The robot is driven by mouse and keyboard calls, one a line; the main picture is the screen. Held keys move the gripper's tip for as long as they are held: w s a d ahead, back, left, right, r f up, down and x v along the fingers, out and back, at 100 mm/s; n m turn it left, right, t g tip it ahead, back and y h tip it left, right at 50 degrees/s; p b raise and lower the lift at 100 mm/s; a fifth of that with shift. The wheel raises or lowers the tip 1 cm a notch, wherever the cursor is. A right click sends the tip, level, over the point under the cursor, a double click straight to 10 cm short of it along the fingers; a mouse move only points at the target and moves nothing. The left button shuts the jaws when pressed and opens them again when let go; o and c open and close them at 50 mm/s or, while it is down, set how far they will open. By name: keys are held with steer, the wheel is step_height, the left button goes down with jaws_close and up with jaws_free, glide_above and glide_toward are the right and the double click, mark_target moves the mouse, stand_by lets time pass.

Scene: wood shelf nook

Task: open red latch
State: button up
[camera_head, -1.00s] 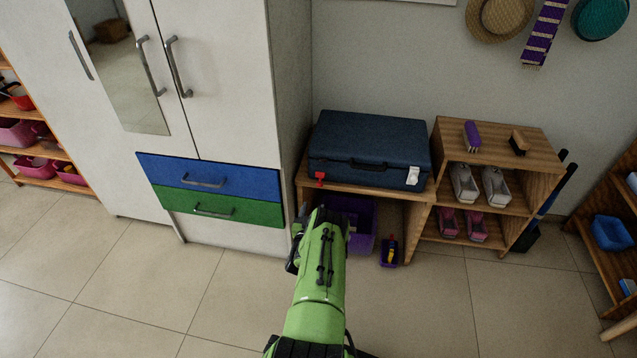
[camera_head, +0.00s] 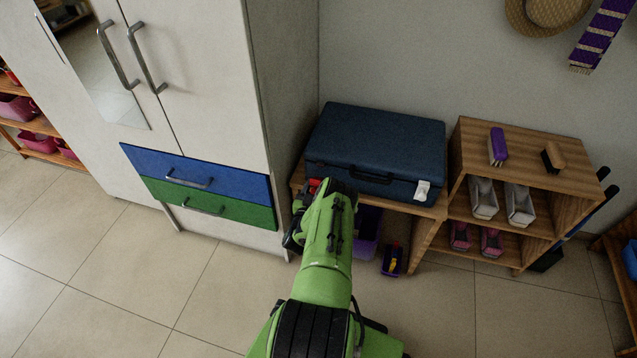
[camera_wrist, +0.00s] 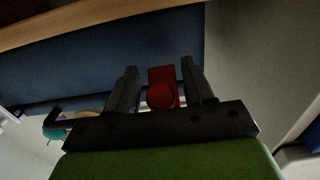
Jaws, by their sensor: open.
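A dark blue suitcase (camera_head: 378,145) lies flat and closed on a low wooden bench. Its red latch (camera_head: 314,185) is at the left end of its front side, partly hidden behind my arm. A white latch (camera_head: 422,191) is at the right end of the same side. In the wrist view, the red latch (camera_wrist: 162,88) stands between the two dark fingers of my gripper (camera_wrist: 160,85), against the blue case (camera_wrist: 90,65). The fingers are open, with a gap on each side of the latch. In the head view the fingertips are hidden by my arm.
A tall white wardrobe (camera_head: 205,85) with blue and green drawers stands close on the left. A wooden shoe shelf (camera_head: 525,150) stands to the right. A purple bin (camera_head: 368,232) is under the bench. The tiled floor in front is clear.

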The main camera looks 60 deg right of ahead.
steer(key=shift+a, duration=0.1)
steer(key=shift+c, duration=0.5)
jaws_close()
steer(key=y+p, duration=0.1)
steer(key=p, duration=0.2)
steer(key=shift+r, duration=0.35)
steer(key=shift+f, duration=0.1)
steer(key=shift+o, duration=0.5)
jaws_free()
